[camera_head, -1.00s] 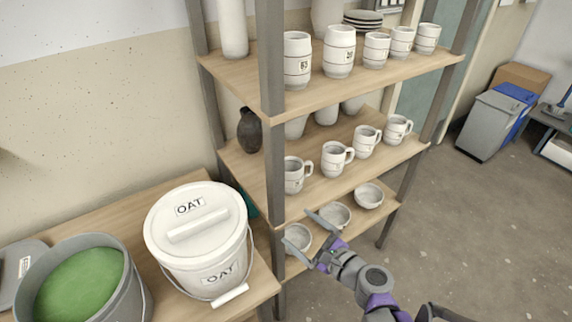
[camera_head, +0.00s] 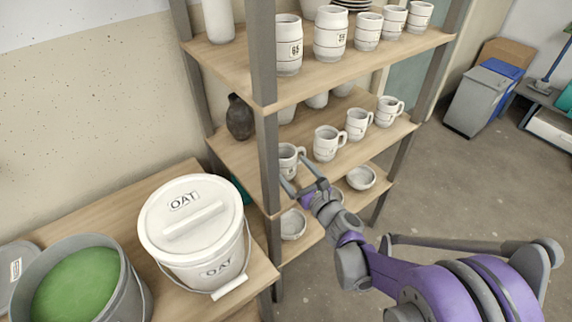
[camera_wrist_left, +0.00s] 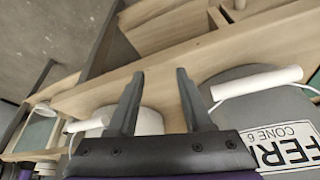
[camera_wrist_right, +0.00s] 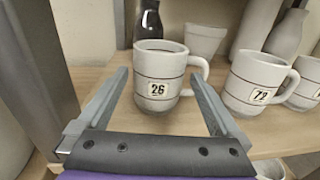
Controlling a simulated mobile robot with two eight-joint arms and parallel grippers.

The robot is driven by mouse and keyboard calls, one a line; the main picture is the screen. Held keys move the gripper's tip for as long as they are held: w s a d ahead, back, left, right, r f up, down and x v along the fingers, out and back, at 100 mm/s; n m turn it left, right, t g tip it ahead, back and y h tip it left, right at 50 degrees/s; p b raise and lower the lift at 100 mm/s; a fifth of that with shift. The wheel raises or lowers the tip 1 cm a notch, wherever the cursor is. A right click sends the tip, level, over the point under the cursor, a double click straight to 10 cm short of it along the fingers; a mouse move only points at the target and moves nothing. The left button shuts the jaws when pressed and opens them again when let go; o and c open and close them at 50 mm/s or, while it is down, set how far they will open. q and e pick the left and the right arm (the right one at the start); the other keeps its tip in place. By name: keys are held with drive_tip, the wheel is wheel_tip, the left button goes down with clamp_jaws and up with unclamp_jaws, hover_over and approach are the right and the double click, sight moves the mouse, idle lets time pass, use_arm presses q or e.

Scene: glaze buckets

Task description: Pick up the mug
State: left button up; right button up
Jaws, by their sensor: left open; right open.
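A row of white mugs stands on the shelf's middle board. The nearest is a white mug labelled 26 (camera_wrist_right: 157,75), upright, with its handle to the right; it also shows in the head view (camera_head: 287,158), partly hidden by my right gripper (camera_head: 293,168). In the right wrist view my right gripper (camera_wrist_right: 158,73) is open, its fingertips framing the mug's body from either side. The right fingertip overlaps the handle; I cannot tell whether it touches. A mug labelled 72 (camera_wrist_right: 256,82) stands to the right. My left gripper (camera_wrist_left: 160,72) is open and empty, outside the head view.
A grey shelf post (camera_head: 264,120) stands just left of the mug. A dark vase (camera_head: 240,118) is behind it. Bowls (camera_head: 361,177) sit on the lower board and cups on the upper one. A white OAT bucket (camera_head: 195,230) and a green-glaze bucket (camera_head: 75,290) stand at left.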

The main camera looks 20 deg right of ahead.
drive_tip(key=x, duration=0.4)
drive_tip(key=shift+f, duration=0.15)
drive_tip(key=shift+s, duration=0.1)
drive_tip(key=c, duration=1.4)
